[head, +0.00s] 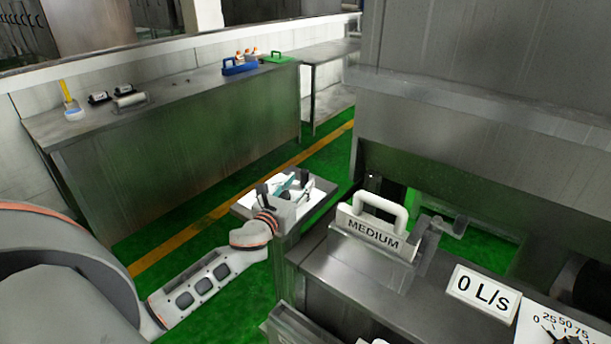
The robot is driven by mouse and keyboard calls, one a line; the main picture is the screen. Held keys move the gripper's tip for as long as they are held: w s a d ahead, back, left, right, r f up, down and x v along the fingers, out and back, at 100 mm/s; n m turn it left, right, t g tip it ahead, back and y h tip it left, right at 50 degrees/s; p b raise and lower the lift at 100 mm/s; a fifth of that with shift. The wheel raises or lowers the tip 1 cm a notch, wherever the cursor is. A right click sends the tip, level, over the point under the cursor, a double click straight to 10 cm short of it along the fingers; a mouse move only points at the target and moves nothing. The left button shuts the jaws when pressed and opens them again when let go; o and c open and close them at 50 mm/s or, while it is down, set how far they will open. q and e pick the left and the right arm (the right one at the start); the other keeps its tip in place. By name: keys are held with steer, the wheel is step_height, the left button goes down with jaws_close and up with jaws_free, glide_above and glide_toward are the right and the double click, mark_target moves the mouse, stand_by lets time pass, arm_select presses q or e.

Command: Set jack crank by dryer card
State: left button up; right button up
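A plate marked MEDIUM (372,232) with a white handle (381,204) stands on the metal housing at the right. I cannot make out the jack crank for certain. My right gripper is not in view.
A "0 L/s" sign (482,293) and a dial (560,332) sit at lower right. Green floor (190,200) lies between.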

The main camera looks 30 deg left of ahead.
mark_target(302, 179)
arm_select(q)
steer(key=shift+w+a+f, duration=0.1)
steer(key=shift+w+a, duration=0.05)
steer(key=shift+w, duration=0.9)
steer(key=shift+w+a, duration=0.1)
steer(key=shift+w, duration=0.9)
jaws_close()
